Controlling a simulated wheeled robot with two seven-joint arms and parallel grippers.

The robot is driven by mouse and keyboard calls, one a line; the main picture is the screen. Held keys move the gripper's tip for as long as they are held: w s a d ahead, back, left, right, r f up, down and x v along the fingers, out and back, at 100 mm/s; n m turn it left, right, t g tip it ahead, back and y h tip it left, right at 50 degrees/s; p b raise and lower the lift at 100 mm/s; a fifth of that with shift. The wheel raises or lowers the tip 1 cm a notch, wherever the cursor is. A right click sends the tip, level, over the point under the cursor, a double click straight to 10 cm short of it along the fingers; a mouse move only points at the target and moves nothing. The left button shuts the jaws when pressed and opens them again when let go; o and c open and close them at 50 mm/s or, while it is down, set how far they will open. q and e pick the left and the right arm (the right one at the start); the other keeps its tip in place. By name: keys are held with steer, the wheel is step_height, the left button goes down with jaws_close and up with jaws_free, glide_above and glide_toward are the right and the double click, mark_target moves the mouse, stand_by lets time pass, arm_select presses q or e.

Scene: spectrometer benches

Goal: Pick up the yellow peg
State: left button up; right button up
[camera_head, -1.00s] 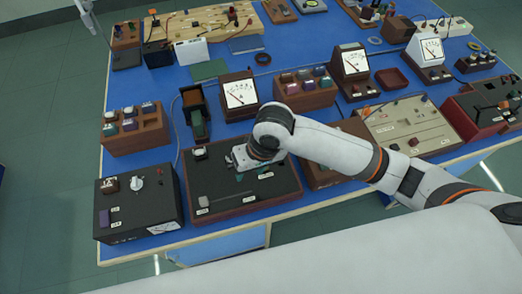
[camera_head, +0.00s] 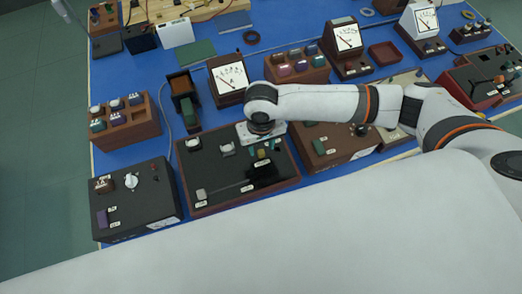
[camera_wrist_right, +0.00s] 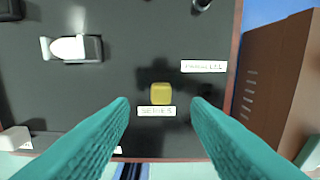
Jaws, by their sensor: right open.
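The yellow peg (camera_wrist_right: 161,93) stands on the dark board (camera_wrist_right: 60,110), just above a label reading "SERIES" in the right wrist view. In the head view the right gripper (camera_head: 263,147) is over the board's right part, mostly hidden under my wrist. My left gripper is not in view.
A white-tipped lever (camera_wrist_right: 70,48) and a "PARALLEL" label (camera_wrist_right: 204,66) are close by on the board. A brown box (camera_wrist_right: 275,85) stands right of it. A black control box (camera_head: 135,199) is to the left, and a meter (camera_head: 230,78) stands behind.

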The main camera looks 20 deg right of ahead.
mark_target(262, 153)
step_height(262, 153, down, 4)
steer(key=shift+f+p, duration=0.1)
steer(key=shift+p, duration=0.25)
jaws_close()
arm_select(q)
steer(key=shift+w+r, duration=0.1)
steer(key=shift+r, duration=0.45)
arm_select(e)
steer(key=shift+r, duration=0.2)
